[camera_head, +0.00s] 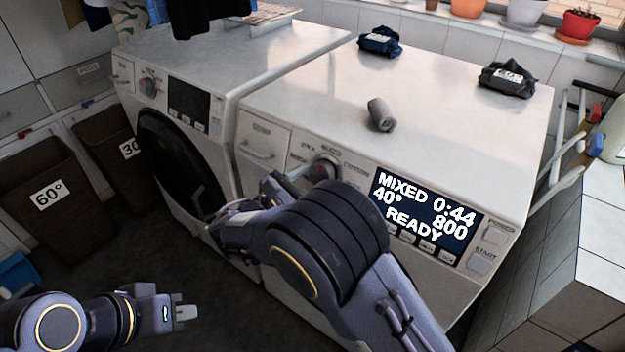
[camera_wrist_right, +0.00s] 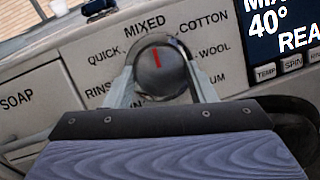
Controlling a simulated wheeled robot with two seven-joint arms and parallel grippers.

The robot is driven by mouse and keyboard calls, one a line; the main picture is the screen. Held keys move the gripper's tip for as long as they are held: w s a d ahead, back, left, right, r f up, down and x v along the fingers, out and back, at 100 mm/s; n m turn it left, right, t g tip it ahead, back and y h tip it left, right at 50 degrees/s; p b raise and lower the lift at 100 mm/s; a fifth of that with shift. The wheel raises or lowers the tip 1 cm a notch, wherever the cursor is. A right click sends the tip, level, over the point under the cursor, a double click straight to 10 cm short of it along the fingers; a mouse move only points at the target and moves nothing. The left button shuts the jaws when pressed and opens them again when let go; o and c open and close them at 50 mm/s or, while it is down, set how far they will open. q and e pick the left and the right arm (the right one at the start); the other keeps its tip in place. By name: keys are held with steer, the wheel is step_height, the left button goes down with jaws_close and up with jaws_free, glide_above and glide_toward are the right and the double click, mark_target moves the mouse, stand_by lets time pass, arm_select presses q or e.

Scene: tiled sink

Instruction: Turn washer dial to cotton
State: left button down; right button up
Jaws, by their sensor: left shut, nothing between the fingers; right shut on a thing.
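The washer (camera_head: 460,130) has a round silver program dial (camera_head: 323,170) left of its display. In the right wrist view the dial (camera_wrist_right: 160,62) has a red mark pointing up, slightly left, toward MIXED. COTTON (camera_wrist_right: 203,22) is printed up and to the right of the dial. The display (camera_head: 425,212) reads MIXED, 40°, 0:44, 800, READY. My right gripper (camera_wrist_right: 160,75) is shut on the dial, one finger on each side. My arm partly covers the dial's surroundings in the head view. My left gripper (camera_head: 187,312) is shut and empty, low at the left above the floor.
A second machine (camera_head: 190,95) with a round dark door stands to the left. A grey roll (camera_head: 381,114) and two dark folded bundles (camera_head: 379,41) lie on the washer top. Brown bins (camera_head: 50,220) stand at the left. A soap drawer (camera_head: 262,143) is beside the dial.

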steer(key=m+g+b, duration=0.1)
steer(key=m, duration=0.1)
steer(key=m+g+b, duration=0.1)
steer(key=m, duration=0.1)
steer(key=shift+w+a+f+h, duration=0.1)
steer(key=shift+a+h, duration=0.05)
steer(key=shift+h, duration=0.15)
steer(key=shift+r+m+g+b, duration=0.1)
steer(key=shift+m+g+b, duration=0.3)
steer(key=shift+m, duration=1)
steer(key=shift+r+m+g+b, duration=0.15)
steer(key=shift+m+g, duration=0.35)
steer(key=shift+m, duration=0.9)
steer(key=o, duration=1)
steer(key=shift+w, duration=0.1)
steer(key=shift+c, duration=0.2)
steer(key=v, duration=0.8)
